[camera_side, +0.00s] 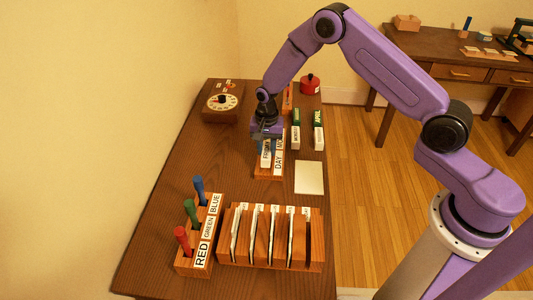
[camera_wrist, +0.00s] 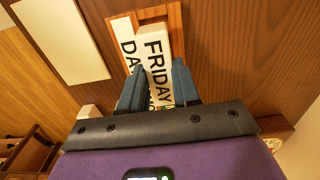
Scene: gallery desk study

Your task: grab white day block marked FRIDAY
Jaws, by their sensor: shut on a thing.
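The white day block marked FRIDAY (camera_wrist: 154,52) is between the two blue-grey fingers of my gripper (camera_wrist: 158,75) in the wrist view. In the side view my gripper (camera_side: 266,132) is over the back part of the wooden holder labelled DAY (camera_side: 268,175), and the FRIDAY block (camera_side: 265,155) shows below it. The holder's orange-brown frame (camera_wrist: 175,20) and white DAY label (camera_wrist: 122,32) show around and beside the block. The fingers are shut on the block. I cannot tell whether the block rests in the holder or is slightly raised.
Upright blocks (camera_side: 296,138) and (camera_side: 319,138), one marked APRIL, stand right of the holder. A pale card (camera_side: 309,177) lies nearby. A slotted wooden rack (camera_side: 228,250) and a colour-peg holder (camera_side: 187,262) are in front. A dial box (camera_side: 222,105) and red round object (camera_side: 309,84) are behind.

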